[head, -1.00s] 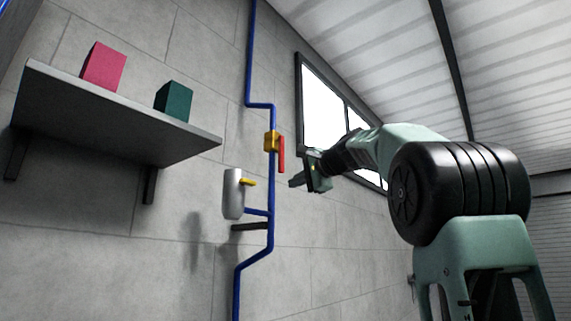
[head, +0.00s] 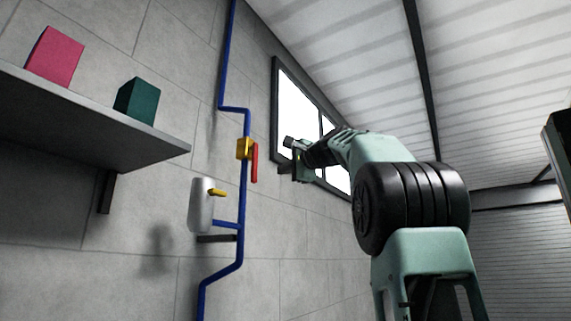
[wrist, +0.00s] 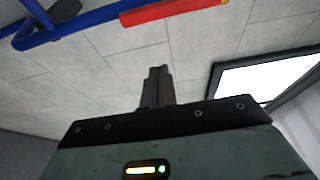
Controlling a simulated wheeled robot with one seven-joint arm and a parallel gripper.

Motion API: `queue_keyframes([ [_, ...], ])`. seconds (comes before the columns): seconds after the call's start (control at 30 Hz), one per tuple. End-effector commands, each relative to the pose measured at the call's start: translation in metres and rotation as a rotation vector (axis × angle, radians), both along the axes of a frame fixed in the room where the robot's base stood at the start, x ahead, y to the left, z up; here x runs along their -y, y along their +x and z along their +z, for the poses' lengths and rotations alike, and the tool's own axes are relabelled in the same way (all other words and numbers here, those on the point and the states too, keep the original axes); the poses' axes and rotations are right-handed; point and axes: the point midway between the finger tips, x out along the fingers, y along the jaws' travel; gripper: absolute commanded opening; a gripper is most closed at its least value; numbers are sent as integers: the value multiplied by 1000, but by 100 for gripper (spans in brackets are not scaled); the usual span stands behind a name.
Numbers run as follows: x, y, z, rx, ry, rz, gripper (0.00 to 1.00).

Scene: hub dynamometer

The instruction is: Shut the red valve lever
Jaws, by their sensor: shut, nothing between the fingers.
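The red valve lever (head: 254,162) hangs along the blue pipe (head: 243,200), just right of a yellow valve body (head: 244,148) on the wall. It lies roughly in line with the pipe. In the wrist view the lever (wrist: 170,11) shows at the top, beside the blue pipe (wrist: 85,20). My gripper (head: 286,171) is to the right of the lever, apart from it, in front of the window's lower part. Its fingers (wrist: 157,86) are closed together and hold nothing; they do not touch the lever in the wrist view.
A white cylinder (head: 201,205) with a yellow handle (head: 217,192) is on the wall left of the pipe, above a dark bracket (head: 216,239). A shelf (head: 90,115) bears a pink block (head: 55,56) and a green block (head: 137,100). A window (head: 300,105) is behind my arm.

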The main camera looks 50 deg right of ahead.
Motion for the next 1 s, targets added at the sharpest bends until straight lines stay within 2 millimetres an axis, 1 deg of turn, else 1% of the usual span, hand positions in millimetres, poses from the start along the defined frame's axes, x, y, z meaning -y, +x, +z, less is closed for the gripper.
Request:
queue_keyframes([
  [0.03, 3, 12, 5, -2, 4, 4, 0],
  [0.3, 16, 66, 5, -2, 3, 4, 0],
  [0.43, -5, 61, 3, 1, -2, 1, 0],
  [0.6, -19, 60, 2, 1, 1, 0, 0],
  [0.73, -24, 60, 1, 2, -1, 0, 0],
  [1.0, -24, 60, 1, 2, -1, 0, 0],
])
